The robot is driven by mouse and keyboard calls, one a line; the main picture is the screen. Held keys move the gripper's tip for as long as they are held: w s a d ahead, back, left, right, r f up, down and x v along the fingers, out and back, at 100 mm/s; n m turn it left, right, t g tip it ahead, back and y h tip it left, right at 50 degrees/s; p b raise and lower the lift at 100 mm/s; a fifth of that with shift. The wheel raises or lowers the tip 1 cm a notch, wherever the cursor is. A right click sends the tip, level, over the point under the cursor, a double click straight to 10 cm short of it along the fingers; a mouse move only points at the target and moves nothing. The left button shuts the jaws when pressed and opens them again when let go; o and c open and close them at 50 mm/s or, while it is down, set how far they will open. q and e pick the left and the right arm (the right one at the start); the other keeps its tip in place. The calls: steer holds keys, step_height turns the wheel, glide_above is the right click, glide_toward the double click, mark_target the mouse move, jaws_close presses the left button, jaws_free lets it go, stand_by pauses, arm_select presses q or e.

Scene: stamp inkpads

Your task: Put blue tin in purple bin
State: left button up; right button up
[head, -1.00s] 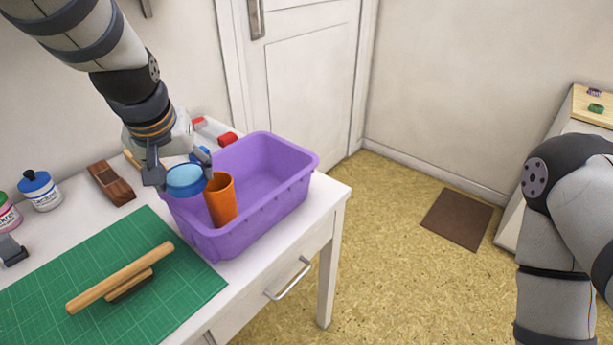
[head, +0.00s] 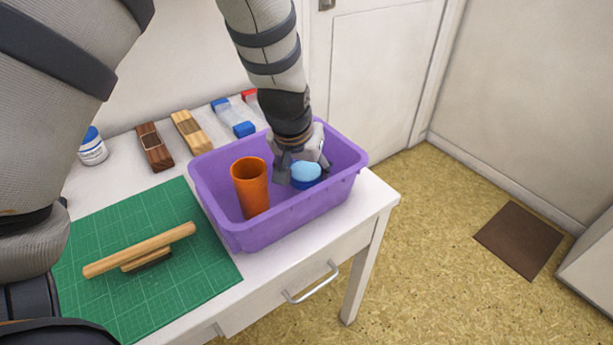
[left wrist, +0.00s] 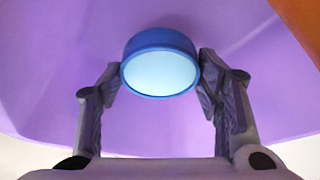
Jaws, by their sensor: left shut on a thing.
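A small round blue tin (head: 306,175) with a light blue face is held in my left gripper (head: 301,172), over the right part of the purple bin (head: 277,218). In the left wrist view the tin (left wrist: 160,68) sits between the two fingertips (left wrist: 160,75), with the purple bin wall (left wrist: 60,75) filling the background. The tin appears within the bin's opening; I cannot tell whether it touches the bottom. My right gripper is not in view.
An orange cup (head: 250,187) stands inside the bin at its left part. A green cutting mat (head: 195,265) with a wooden-handled tool (head: 140,250) lies to the left. Wooden blocks (head: 155,150), a white jar (head: 92,148) and a blue-ended clear block (head: 232,118) stand behind.

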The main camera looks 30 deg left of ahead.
mark_target(301, 180)
arm_select(q)
step_height(301, 180, down, 2)
steer(key=shift+s+f, duration=0.1)
steer(key=shift+f, duration=0.05)
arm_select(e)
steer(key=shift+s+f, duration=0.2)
arm_select(q)
steer(key=shift+f, duration=0.1)
steer(key=o, duration=1.4)
steer(key=shift+r, duration=0.25)
steer(key=v, duration=0.2)
steer(key=p+v, duration=0.1)
steer(key=v, duration=0.4)
steer(key=shift+w+r, duration=0.1)
steer(key=shift+w, duration=0.15)
steer(key=shift+s+v, duration=0.2)
steer(key=shift+v, duration=2.15)
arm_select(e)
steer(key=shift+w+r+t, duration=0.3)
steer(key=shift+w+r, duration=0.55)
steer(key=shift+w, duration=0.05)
